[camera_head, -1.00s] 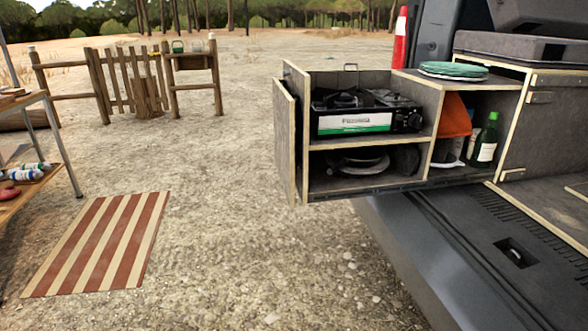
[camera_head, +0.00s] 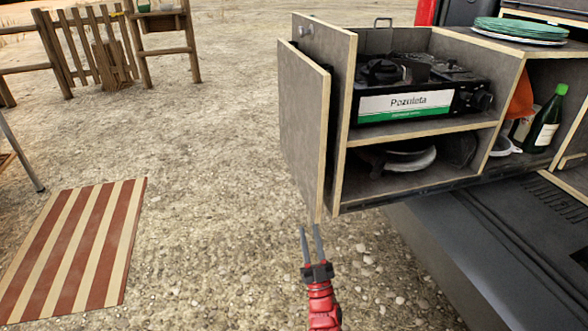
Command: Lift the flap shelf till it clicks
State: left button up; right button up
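The flap shelf (camera_head: 304,128) is a grey panel with pale wooden edges. It hangs down against the left end of the kitchen box (camera_head: 345,185). My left gripper (camera_head: 311,228) is red with dark, slim fingers and comes up from the bottom of the view. Its two fingers are spread apart with nothing between them. The fingertips are just below the lower corner of the flap in the picture; I cannot tell whether they touch it. My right gripper is not in view.
The box holds a camping stove (camera_head: 410,95), pans (camera_head: 400,158) and a green bottle (camera_head: 545,120). Green plates (camera_head: 520,30) lie on its top. A striped mat (camera_head: 75,250) lies on the gravel at left. A wooden fence (camera_head: 95,45) stands behind. The ground left of the flap is clear.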

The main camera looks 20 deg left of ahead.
aim_at(297, 175)
pick_arm(q)
jog(key=x, duration=1.6)
jog(key=shift+w+a+r, duration=0.15)
jog(key=shift+r, duration=0.15)
grip_shut()
dwell(0.5)
